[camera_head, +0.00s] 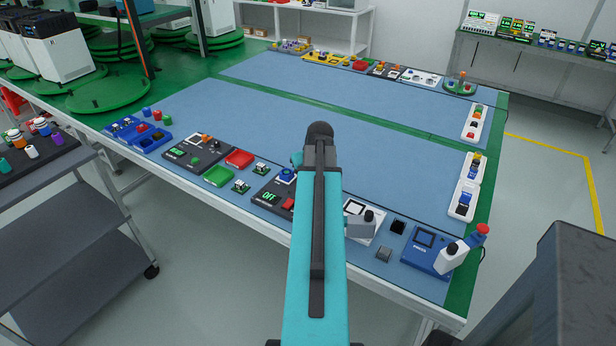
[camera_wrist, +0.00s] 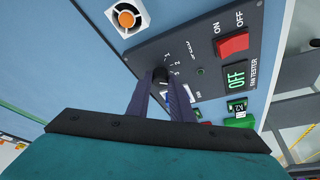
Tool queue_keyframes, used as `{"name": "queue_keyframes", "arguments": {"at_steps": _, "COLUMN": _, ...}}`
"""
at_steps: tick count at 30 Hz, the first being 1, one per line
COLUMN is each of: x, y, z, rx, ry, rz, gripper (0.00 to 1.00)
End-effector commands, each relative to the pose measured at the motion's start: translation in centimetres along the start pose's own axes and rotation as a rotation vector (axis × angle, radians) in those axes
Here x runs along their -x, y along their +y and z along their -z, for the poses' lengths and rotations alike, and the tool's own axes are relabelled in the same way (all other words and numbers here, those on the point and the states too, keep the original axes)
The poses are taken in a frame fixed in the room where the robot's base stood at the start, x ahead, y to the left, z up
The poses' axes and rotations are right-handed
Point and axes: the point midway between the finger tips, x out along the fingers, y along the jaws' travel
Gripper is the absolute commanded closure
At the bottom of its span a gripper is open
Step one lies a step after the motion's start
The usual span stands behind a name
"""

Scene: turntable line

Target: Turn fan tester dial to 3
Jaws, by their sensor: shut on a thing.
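The fan tester (camera_wrist: 205,60) is a dark grey panel, seen turned sideways in the wrist view. It has a green display (camera_wrist: 236,76) reading OFF and a red switch (camera_wrist: 233,44) between ON and OFF labels. Its black dial (camera_wrist: 160,75) has small white numbers around it. My gripper (camera_wrist: 160,88) is shut on the dial, one dark finger on each side. The pointer of the dial is too small and covered to read. In the head view the fan tester (camera_head: 274,189) shows at the front of the table, partly behind my teal arm, which hides the dial.
A white fan with an orange hub (camera_wrist: 127,18) lies beside the panel. A green module (camera_wrist: 238,122) is on the other side. In the head view a red tray (camera_head: 240,158) and a green tray (camera_head: 218,175) lie left. The blue mat's middle is clear.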

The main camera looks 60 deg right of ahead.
Motion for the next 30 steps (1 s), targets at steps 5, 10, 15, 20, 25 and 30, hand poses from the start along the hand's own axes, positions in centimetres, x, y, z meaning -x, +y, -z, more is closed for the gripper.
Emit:
{"name": "queue_keyframes", "arguments": {"at_steps": 5, "x": 0.08, "y": -0.14, "z": 0.16, "rx": -0.09, "ry": 0.004, "rz": -0.038, "gripper": 1.0}}
{"name": "queue_keyframes", "arguments": {"at_steps": 10, "x": 0.06, "y": -0.13, "z": 0.2, "rx": -0.146, "ry": 0.005, "rz": -0.061, "gripper": 1.0}}
{"name": "queue_keyframes", "arguments": {"at_steps": 15, "x": 0.05, "y": -0.12, "z": 0.21, "rx": -0.173, "ry": 0.004, "rz": -0.073, "gripper": 1.0}}
{"name": "queue_keyframes", "arguments": {"at_steps": 20, "x": 0.04, "y": -0.11, "z": 0.22, "rx": -0.18, "ry": 0.004, "rz": -0.076, "gripper": 1.0}}
{"name": "queue_keyframes", "arguments": {"at_steps": 25, "x": 0.05, "y": -0.11, "z": 0.22, "rx": -0.18, "ry": 0.005, "rz": -0.076, "gripper": 1.0}}
{"name": "queue_keyframes", "arguments": {"at_steps": 30, "x": 0.05, "y": -0.11, "z": 0.2, "rx": -0.18, "ry": 0.004, "rz": -0.075, "gripper": 0.67}}
